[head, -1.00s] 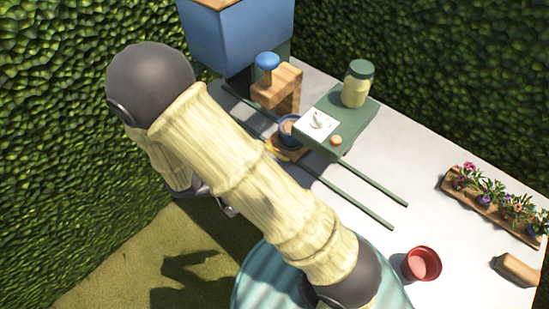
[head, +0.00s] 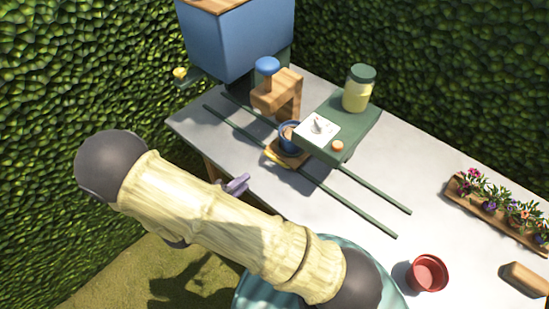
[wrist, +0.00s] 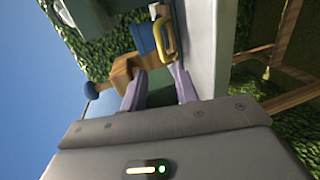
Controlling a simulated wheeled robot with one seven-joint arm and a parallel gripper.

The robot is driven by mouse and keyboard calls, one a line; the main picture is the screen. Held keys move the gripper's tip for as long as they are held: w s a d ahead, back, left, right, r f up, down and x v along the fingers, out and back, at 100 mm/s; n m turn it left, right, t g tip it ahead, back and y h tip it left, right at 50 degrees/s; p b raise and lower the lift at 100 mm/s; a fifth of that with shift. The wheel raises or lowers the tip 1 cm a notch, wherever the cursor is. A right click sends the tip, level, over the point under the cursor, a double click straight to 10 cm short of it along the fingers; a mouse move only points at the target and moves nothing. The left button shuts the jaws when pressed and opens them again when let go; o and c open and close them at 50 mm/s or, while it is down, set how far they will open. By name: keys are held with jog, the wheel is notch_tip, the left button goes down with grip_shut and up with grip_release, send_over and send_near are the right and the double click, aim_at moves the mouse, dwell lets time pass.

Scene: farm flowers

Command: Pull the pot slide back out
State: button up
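The pot slide (head: 291,161) is a small wooden carriage on two long green rails (head: 347,204). It has a yellow handle (head: 277,157) on its near side, which also shows in the wrist view (wrist: 163,42). A blue pot (head: 289,136) with brown contents stands on the slide, close beside the green box, and shows in the wrist view (wrist: 145,38). My gripper (head: 238,183) is left of the handle, near the table's edge. In the wrist view my gripper (wrist: 158,78) has its two lilac fingers apart, with nothing seen between them; the handle lies beyond the tips.
A wooden arm with a blue knob (head: 267,66) stands behind the slide. A green box (head: 350,130) carries a jar (head: 359,88). A blue hopper (head: 235,42) is at the back. A red pot (head: 427,273) and flower planter (head: 495,210) are right. The rails' front ends are clear.

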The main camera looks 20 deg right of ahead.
aim_at(275, 158)
jog(key=p+x, duration=0.2)
jog(key=x, duration=1.2)
jog(key=shift+w, duration=0.1)
jog(key=shift+d+f, duration=0.15)
jog(key=shift+d, duration=0.25)
jog(key=shift+a, duration=0.1)
grip_shut()
